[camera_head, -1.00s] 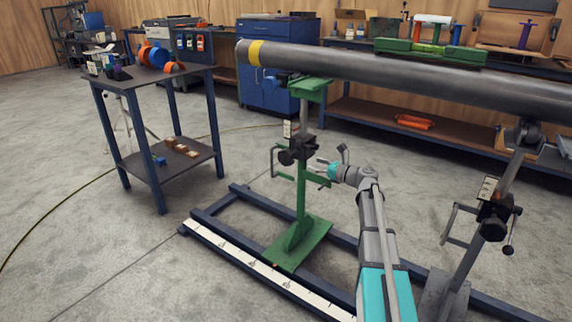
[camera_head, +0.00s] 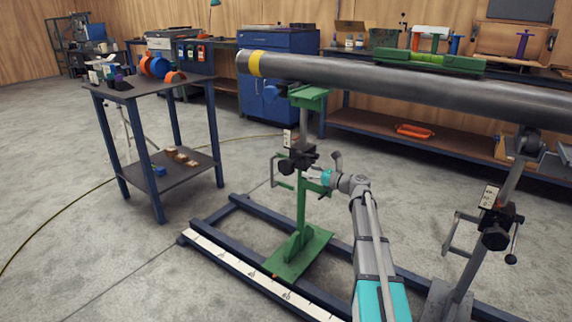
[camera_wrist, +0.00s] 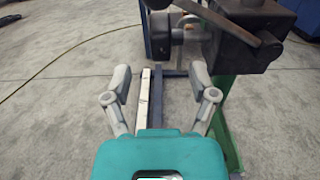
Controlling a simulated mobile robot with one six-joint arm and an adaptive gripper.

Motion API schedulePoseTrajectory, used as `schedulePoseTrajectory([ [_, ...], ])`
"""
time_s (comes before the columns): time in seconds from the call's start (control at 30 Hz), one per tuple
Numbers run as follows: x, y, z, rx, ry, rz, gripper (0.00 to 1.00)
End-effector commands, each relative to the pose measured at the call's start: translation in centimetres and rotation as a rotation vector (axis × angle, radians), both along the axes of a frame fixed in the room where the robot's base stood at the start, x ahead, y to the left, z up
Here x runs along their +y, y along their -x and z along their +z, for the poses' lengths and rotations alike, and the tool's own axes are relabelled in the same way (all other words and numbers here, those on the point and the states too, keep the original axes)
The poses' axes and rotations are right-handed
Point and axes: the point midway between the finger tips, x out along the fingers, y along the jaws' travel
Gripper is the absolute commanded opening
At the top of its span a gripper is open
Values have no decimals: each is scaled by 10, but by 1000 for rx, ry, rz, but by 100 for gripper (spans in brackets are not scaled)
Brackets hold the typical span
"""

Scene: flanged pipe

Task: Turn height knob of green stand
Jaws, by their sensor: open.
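The green stand (camera_head: 301,210) stands on the blue floor rails and holds up the left part of the grey pipe (camera_head: 400,81). A black clamp block with a dark knob (camera_head: 286,166) sits midway up its post. In the wrist view the black block (camera_wrist: 242,35) fills the upper right, with a dark round knob (camera_wrist: 161,33) left of it. My gripper (camera_head: 318,174) is just right of the block in the head view, at about its height. In the wrist view my gripper (camera_wrist: 163,88) is open, with nothing between its fingers. The knob lies beyond the fingertips, apart from them.
A grey stand (camera_head: 480,235) with its own crank supports the pipe at the right. A blue-legged table (camera_head: 150,88) with small parts stands at the left. The ruler-marked rail (camera_head: 255,272) runs along the floor. Open floor lies between table and rails.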

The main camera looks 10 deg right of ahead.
Motion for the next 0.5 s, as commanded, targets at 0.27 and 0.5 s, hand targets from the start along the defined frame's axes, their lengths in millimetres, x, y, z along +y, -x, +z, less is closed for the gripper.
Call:
schedulePoseTrajectory([
  [0.27,29,-34,0,0,0,2,74],
  [0.5,52,-60,0,0,0,1,74],
])
